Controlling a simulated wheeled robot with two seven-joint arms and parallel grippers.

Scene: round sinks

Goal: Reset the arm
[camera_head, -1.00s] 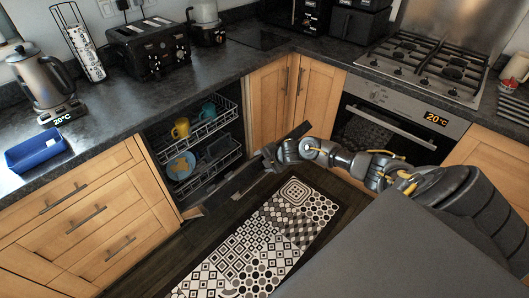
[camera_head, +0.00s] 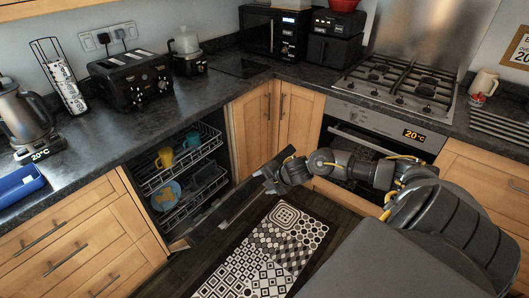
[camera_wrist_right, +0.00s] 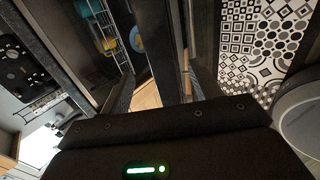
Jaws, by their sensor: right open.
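My right gripper (camera_head: 268,180) hangs low over the floor, beside the lowered door (camera_head: 235,200) of the open dishwasher. Part of the door and the racks lie beyond the fingers there. My right arm reaches in from the right in the head view, bent in front of the oven. My left gripper is not in view.
The dishwasher racks (camera_head: 188,160) hold a yellow mug (camera_head: 165,157), a teal cup (camera_head: 192,139) and a blue plate (camera_head: 166,196). The oven (camera_head: 375,140) stands behind my right arm. A patterned rug (camera_head: 265,255) covers the floor. The counter (camera_head: 105,135) borders the left and back.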

